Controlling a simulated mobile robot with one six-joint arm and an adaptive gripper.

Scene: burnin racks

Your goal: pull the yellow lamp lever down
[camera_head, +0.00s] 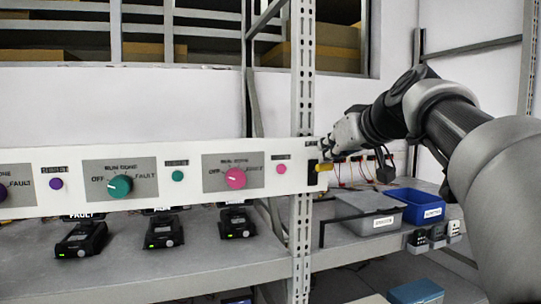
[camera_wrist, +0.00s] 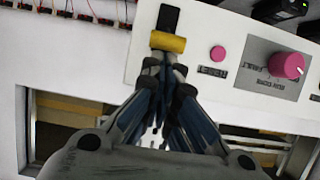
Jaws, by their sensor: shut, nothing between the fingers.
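The yellow lamp lever (camera_head: 324,167) is at the right end of the white panel in the head view. In the wrist view the yellow lever (camera_wrist: 168,42) crosses a black slot plate near the panel's end. My gripper (camera_head: 326,150) is at the lever in the head view, and its fingers partly cover that end of the panel. In the wrist view my gripper (camera_wrist: 165,62) is shut and empty, with its fingertips right by the lever's edge. I cannot tell whether they touch it.
A pink knob (camera_head: 235,177) and a pink button (camera_head: 281,169) sit left of the lever. A teal knob (camera_head: 120,185) is farther left. A rack post (camera_head: 302,110) stands behind. A grey bin (camera_head: 368,222) and a blue bin (camera_head: 414,207) are on the shelf at right.

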